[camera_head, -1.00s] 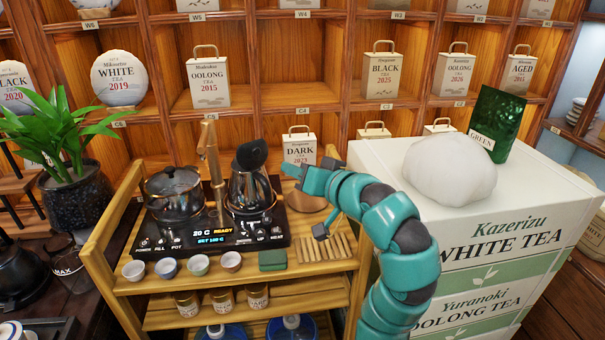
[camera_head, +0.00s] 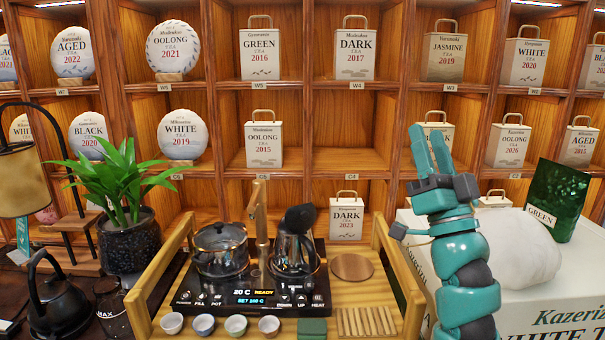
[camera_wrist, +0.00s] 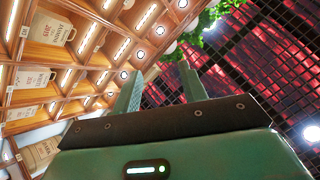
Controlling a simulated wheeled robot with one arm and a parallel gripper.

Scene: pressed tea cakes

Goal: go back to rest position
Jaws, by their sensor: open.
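My gripper (camera_head: 431,150) is raised upright in front of the shelf wall, right of the tea cart, with its two teal fingers pointing up. The fingers are apart with nothing between them. In the wrist view my gripper (camera_wrist: 160,90) points toward the ceiling, and its fingers stand apart and empty. The arm hides part of the shelf and of the white cloth-like lump (camera_head: 515,245) behind it.
A wooden cart (camera_head: 400,275) holds a kettle station (camera_head: 250,292), a round wooden board (camera_head: 352,267) and small cups. White tea boxes (camera_head: 560,318) stand at right with a green pouch (camera_head: 558,200) on top. A potted plant (camera_head: 128,240) stands at left. Tea shelves (camera_head: 320,105) fill the back.

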